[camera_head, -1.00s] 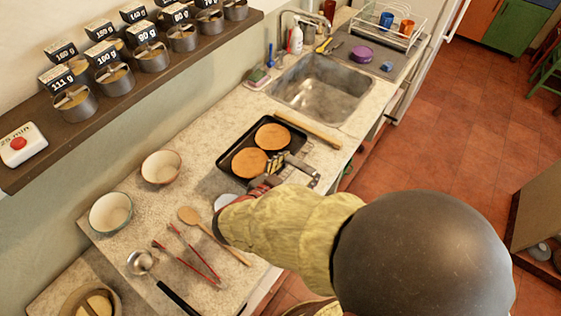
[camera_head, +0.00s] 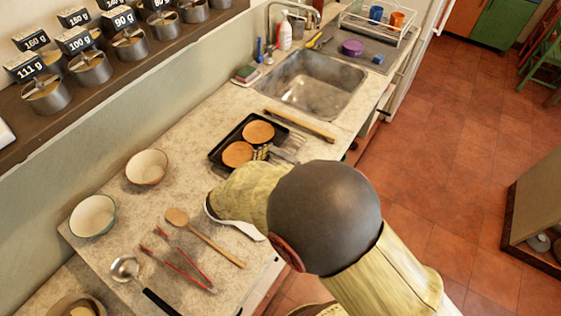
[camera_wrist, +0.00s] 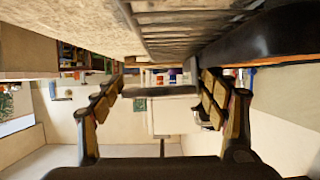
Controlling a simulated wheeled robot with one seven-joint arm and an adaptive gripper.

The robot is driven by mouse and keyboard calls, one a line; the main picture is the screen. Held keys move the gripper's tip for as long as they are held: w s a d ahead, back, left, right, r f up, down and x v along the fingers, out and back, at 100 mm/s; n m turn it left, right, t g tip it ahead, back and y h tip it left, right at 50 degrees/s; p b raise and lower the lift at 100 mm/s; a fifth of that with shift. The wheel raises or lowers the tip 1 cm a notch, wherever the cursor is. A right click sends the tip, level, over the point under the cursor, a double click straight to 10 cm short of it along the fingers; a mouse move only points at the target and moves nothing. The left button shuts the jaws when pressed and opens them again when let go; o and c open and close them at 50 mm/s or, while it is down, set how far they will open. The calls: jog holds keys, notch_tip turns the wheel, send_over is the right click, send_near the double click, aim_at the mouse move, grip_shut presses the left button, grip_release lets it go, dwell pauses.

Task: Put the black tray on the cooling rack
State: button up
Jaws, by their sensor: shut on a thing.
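The black tray (camera_head: 223,153) lies on the counter, left of the sink, with two round brown cakes (camera_head: 258,131) on it. My gripper (camera_head: 263,154) is at its near right edge, largely hidden by my wrist. In the wrist view my gripper (camera_wrist: 160,100) has its fingers either side of a dark bar-like edge, which I take to be part of the tray; the exact contact is unclear. A dark edge, seemingly the tray's (camera_wrist: 262,40), crosses the upper right. A greyish slatted thing (camera_wrist: 190,28), possibly the cooling rack, lies beside it.
A long wooden piece (camera_head: 300,125) lies between tray and sink (camera_head: 312,85). A wooden spoon (camera_head: 205,237), red tongs (camera_head: 180,262), a ladle (camera_head: 125,269) and two bowls (camera_head: 147,167) (camera_head: 93,216) are nearer. A shelf of metal cups (camera_head: 90,68) overhangs the left.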

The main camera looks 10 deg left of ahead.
jog(key=o, duration=1.4)
jog(key=shift+f, duration=0.1)
jog(key=shift+s, duration=0.1)
jog(key=p+v, duration=0.3)
jog(key=v, duration=0.9)
jog(key=shift+a, duration=0.1)
jog(key=w+r+n+y, duration=0.1)
jog(key=w+r+y, duration=0.6)
jog(key=w+r, duration=0.6)
jog(key=s+d+r+n+y, duration=0.2)
jog(key=d+r+y, duration=0.15)
jog(key=r, duration=0.45)
jog(key=s+d+g+h, duration=0.1)
jog(key=s+d+g, duration=0.1)
jog(key=s+d, duration=0.6)
jog(key=s+d+f+n+g+h, duration=0.1)
jog(key=s+d+g+h, duration=0.1)
jog(key=s+d, duration=0.6)
jog(key=s+d+f+g+h, duration=0.1)
jog(key=s+d+g+h, duration=0.1)
jog(key=s+d, duration=0.6)
jog(key=shift+d+n+g+h, duration=0.3)
jog(key=shift+d+g, duration=0.1)
jog(key=shift+d, duration=3.05)
